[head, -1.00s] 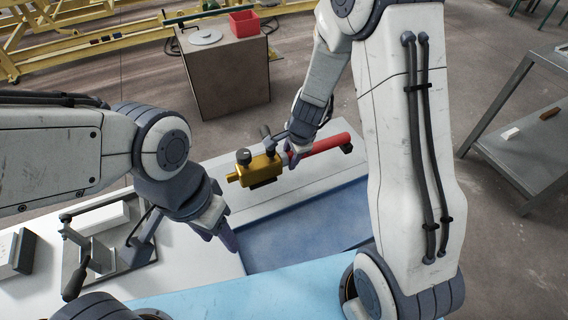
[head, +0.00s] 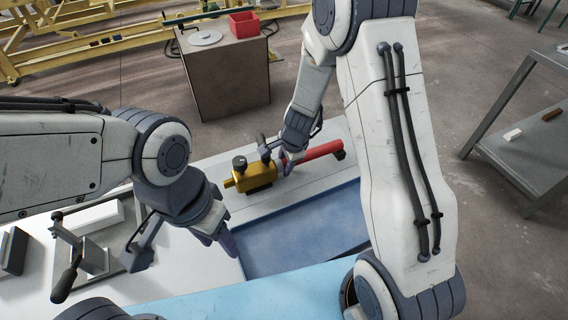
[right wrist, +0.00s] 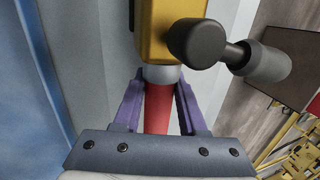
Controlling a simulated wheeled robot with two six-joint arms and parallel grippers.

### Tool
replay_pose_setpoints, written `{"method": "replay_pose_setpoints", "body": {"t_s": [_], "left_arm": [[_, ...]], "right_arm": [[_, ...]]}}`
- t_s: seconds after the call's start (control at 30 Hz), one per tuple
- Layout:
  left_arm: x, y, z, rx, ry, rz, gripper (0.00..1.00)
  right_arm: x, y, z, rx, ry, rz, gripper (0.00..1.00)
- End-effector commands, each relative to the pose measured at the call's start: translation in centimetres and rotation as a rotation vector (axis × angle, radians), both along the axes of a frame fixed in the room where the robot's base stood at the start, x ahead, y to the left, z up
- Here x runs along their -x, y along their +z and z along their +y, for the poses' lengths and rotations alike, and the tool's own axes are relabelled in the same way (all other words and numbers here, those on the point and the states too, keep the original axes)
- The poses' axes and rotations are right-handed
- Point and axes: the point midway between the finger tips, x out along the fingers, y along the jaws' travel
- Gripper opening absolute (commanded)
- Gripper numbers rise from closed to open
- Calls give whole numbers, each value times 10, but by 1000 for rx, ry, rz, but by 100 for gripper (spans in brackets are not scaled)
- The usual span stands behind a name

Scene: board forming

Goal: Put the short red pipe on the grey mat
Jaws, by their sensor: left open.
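A red pipe (head: 322,150) with a dark end is joined to a yellow fitting (head: 258,177) with black knobs, over a pale grey flat surface (head: 243,208) at the back of the table. I cannot tell whether this surface is the grey mat. My right gripper (head: 287,168) is around the pipe near the fitting. In the right wrist view its purple fingers (right wrist: 158,100) close on both sides of the red pipe (right wrist: 157,112), just below a silver collar. My left gripper (head: 222,236) is open and empty over the table's left part.
A blue recessed tray (head: 300,235) lies in front of the fitting, with a light blue sheet (head: 240,292) nearer me. A clamp fixture (head: 85,255) stands at the left. A brown cabinet (head: 228,85) with a red bin (head: 244,22) stands behind. A metal shelf (head: 520,150) is at the right.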

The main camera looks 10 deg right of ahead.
Motion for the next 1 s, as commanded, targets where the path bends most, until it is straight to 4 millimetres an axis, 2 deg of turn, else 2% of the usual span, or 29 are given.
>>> {"method": "replay_pose_setpoints", "body": {"t_s": [0.03,0.07,0.1,0.47,0.57,0.8,1.0], "left_arm": [[0,0,0,0,0,0,50],[0,0,0,0,0,0,50],[0,0,0,0,0,0,50],[0,5,0,0,0,0,50],[0,14,0,0,0,0,50],[0,45,0,0,0,0,50],[0,63,0,0,0,0,50]], "right_arm": [[0,0,0,0,0,0,56],[0,0,0,0,0,0,68],[0,0,0,0,0,0,71],[0,5,0,0,0,0,71],[3,19,-1,0,-1,-1,71],[15,71,-7,-1,-1,-3,71],[25,104,-11,0,0,-2,71]]}}
